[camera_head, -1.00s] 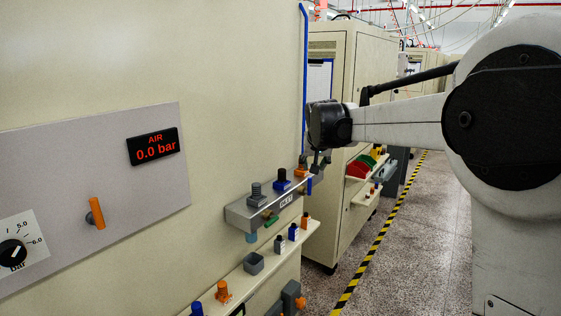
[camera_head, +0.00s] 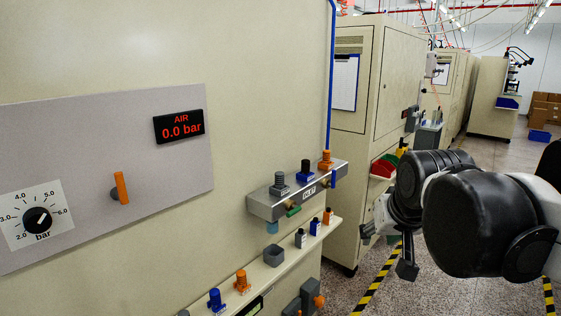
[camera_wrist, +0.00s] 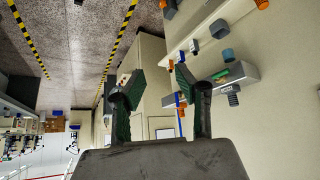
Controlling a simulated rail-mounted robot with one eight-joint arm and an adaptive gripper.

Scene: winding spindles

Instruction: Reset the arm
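My gripper (camera_head: 388,250) hangs at the right in the head view, in front of the aisle and apart from the panel fittings. In the wrist view my gripper (camera_wrist: 150,85) shows two dark fingers spread apart with nothing between them. It is open and empty. My arm reaches in from the right edge of the head view, with its dark joints close to the camera.
On the left machine are an air display (camera_head: 179,126) reading 0.0 bar, an orange lever (camera_head: 121,188) and a pressure dial (camera_head: 37,218). A grey valve block (camera_head: 268,204) with coloured fittings sits above a shelf (camera_head: 262,272) of small parts. The floor aisle is open.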

